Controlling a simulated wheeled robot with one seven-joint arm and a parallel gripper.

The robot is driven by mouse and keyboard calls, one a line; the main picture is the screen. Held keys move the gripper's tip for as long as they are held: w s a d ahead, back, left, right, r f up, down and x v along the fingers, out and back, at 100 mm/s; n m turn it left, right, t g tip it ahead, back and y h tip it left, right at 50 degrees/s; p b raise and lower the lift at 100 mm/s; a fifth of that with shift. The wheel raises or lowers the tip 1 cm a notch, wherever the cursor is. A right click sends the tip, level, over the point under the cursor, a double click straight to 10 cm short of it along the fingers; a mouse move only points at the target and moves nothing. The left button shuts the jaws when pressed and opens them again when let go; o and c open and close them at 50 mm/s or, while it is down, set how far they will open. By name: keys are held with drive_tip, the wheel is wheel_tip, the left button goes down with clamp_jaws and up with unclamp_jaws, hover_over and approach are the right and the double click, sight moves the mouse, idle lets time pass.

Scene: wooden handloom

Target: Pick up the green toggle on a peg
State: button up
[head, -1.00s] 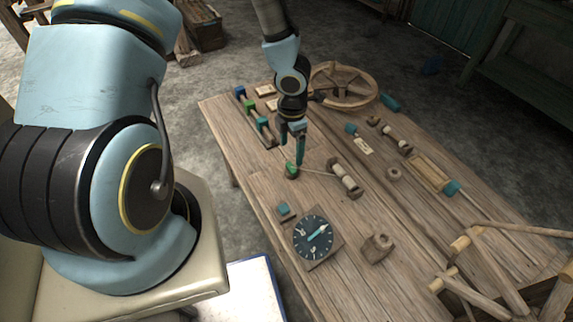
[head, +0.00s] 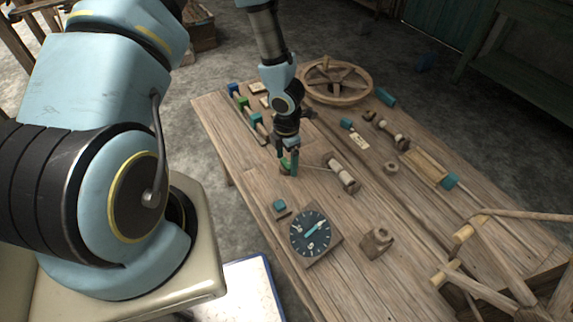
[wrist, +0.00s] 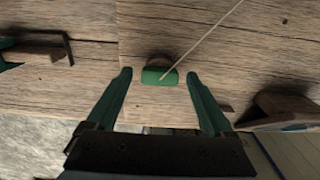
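The green toggle (wrist: 160,76) shows in the wrist view as a small green block. Part of a brownish peg (wrist: 159,61) shows just beyond it, and a thin pale cord runs from it up to the right. My gripper (wrist: 160,74) is open, with a green finger on each side of the toggle and a visible gap on both sides. In the head view my gripper (head: 288,160) is low over the table at the toggle, and its fingers mostly hide the toggle and peg there.
The cord leads to a spool on a wooden stand (head: 342,173) to the right. A dial board (head: 314,238) and a teal block (head: 280,205) lie nearer. Blue, green and teal knobs (head: 241,104) stand in a row to the left, and a spoked wheel (head: 337,82) lies behind.

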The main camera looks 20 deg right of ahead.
drive_tip(key=c, duration=1.2)
drive_tip(key=shift+r, duration=0.15)
drive_tip(key=shift+c, duration=0.2)
